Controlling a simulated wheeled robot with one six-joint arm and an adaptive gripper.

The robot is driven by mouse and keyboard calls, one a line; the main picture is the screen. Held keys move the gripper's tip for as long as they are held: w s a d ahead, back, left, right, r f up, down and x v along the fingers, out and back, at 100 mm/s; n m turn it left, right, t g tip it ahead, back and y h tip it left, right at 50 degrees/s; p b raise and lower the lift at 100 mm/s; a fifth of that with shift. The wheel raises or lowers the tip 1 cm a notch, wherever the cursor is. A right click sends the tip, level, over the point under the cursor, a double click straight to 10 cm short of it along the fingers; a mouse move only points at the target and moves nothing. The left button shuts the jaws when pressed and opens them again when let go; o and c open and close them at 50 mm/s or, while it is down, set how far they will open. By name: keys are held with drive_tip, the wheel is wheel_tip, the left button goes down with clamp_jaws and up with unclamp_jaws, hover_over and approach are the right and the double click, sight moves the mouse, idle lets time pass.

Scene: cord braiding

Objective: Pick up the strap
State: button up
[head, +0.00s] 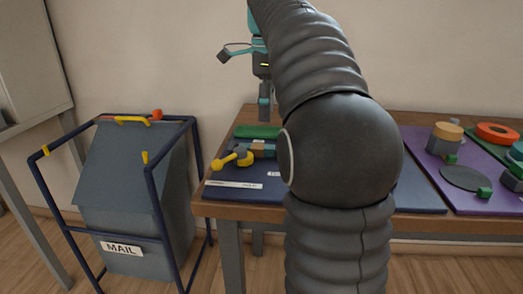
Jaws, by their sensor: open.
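I cannot pick out a strap for certain; my arm hides the middle of the table. A flat green piece (257,131) lies at the back of the dark blue mat (232,193), on the table's left part. In front of it is a yellow piece with a round knob (232,161), beside a small block partly hidden by my arm. My gripper (264,112) points down above the back left of the mat, close to the green piece in the picture. It is open, seen side-on, and nothing shows between its fingers.
A grey mail bag (130,190) hangs in a blue frame left of the wooden table (425,226). A gap separates frame and table.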

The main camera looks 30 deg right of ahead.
hover_over(263, 146)
drive_tip(key=f, duration=0.4)
drive_tip(key=shift+s+d+f+b, duration=0.1)
drive_tip(key=shift+s+d+b, duration=0.1)
drive_tip(key=shift+d+b, duration=0.15)
drive_tip(key=shift+w+a+f+b, duration=0.1)
drive_tip(key=shift+a+f+b, duration=0.15)
drive_tip(key=shift+f, duration=1.1)
drive_tip(key=shift+w+a+f+b, duration=0.15)
drive_tip(key=shift+f+b, duration=0.1)
drive_tip(key=shift+f, duration=1.05)
drive_tip(key=shift+s, duration=0.1)
clamp_jaws()
